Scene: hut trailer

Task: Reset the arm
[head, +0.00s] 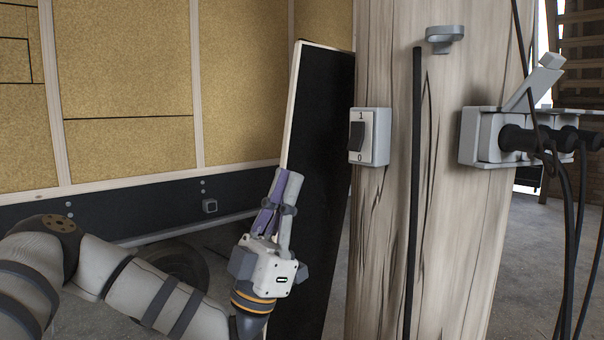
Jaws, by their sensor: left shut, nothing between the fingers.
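My left arm comes in from the lower left. Its gripper (285,176) points upward in front of a dark upright panel, left of the wooden post. The gripper is shut with nothing between its fingers, one finger purple and one light grey. It appears apart from the post and its switch. A white wall switch (382,138) with a dark rocker, marked 1 above and 0 below, is on the left part of the post. My right gripper does not show.
The thick wooden post (455,230) fills the right middle. A grey socket box (482,137) with black plugs and hanging cables is on its right side. The black panel (322,120) leans beside the post. A yellowish panelled wall (245,60) stands behind.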

